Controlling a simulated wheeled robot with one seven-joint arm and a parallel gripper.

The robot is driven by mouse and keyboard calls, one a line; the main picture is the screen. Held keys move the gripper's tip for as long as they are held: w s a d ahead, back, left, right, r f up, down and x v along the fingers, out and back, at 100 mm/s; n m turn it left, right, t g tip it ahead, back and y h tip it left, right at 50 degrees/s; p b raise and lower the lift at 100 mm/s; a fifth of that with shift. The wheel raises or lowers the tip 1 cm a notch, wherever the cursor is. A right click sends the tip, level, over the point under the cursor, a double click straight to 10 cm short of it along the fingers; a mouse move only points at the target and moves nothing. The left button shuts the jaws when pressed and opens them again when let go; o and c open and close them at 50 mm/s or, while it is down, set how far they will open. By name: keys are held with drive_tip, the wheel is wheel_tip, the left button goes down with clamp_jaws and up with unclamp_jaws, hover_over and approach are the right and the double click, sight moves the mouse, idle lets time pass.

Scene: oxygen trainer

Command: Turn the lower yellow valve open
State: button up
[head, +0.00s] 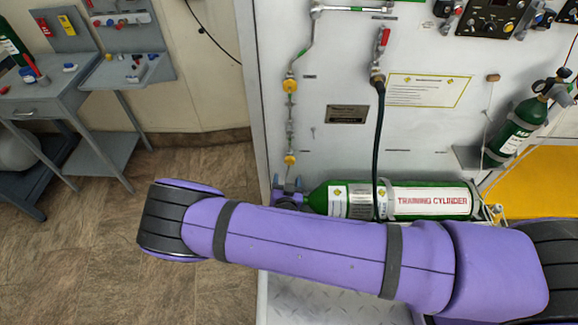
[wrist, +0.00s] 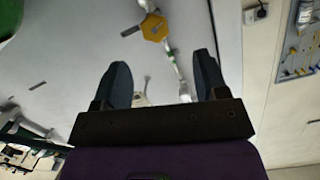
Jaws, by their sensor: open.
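The lower yellow valve (head: 290,160) sits on a thin vertical pipe near the left edge of the white panel in the head view, above the green cylinder's left end. A yellow hexagonal valve knob (wrist: 154,27) shows at the top of the wrist view; it appears to be the lower one, with the view turned over. My gripper (wrist: 161,66) is open and empty, its two dark fingers spread apart. The knob lies beyond the fingertips, apart from them.
The upper yellow valve (head: 290,85) is on the same pipe. The green training cylinder (head: 432,201) lies behind my arm. A black hose (head: 379,140) hangs from a red-handled valve (head: 383,40). A grey workbench (head: 50,100) stands left; floor between is clear.

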sight(289, 163)
drive_tip(key=w, duration=0.3)
drive_tip(key=w+f+m+t, duration=0.1)
drive_tip(key=w, duration=0.2)
drive_tip(key=w+d+m, duration=0.1)
drive_tip(key=w, duration=0.2)
drive_tip(key=shift+w+f+t, duration=0.15)
drive_tip(key=shift+f+t, duration=0.1)
drive_tip(key=shift+t, duration=0.15)
drive_tip(key=shift+c, duration=0.5)
drive_tip(key=c, duration=0.8)
drive_tip(key=shift+n, duration=0.6)
drive_tip(key=shift+c, duration=0.2)
drive_tip(key=o, duration=0.9)
drive_tip(key=shift+o, duration=0.2)
drive_tip(key=s, duration=1.1)
drive_tip(key=shift+a, duration=0.15)
